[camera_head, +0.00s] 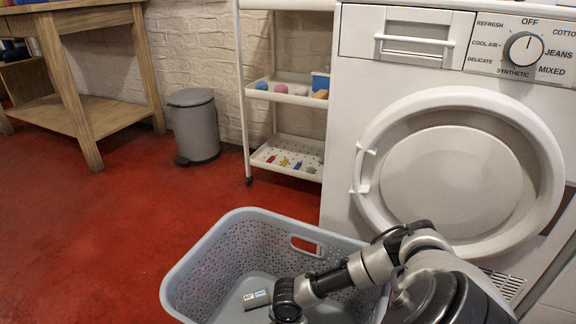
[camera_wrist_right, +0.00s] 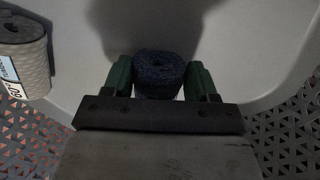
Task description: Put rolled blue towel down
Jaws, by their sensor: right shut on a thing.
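The rolled blue towel (camera_wrist_right: 160,73) is dark blue and shows end-on in the right wrist view. My right gripper (camera_wrist_right: 160,80) is shut on it, with one green finger on each side. The towel is above the pale floor of the grey laundry basket; I cannot tell whether it touches it. In the head view my right arm reaches down into the basket (camera_head: 205,250), and the gripper (camera_head: 287,305) is mostly hidden at the bottom edge. The towel is not visible there. My left gripper is not in view.
A grey roll with a label (camera_wrist_right: 28,55) lies in the basket at the left of the wrist view. A washing machine (camera_head: 340,150) stands right behind the basket. A white shelf cart (camera_head: 285,100), a grey bin (camera_head: 195,125) and a wooden table (camera_head: 70,90) stand farther back. Red floor is clear at left.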

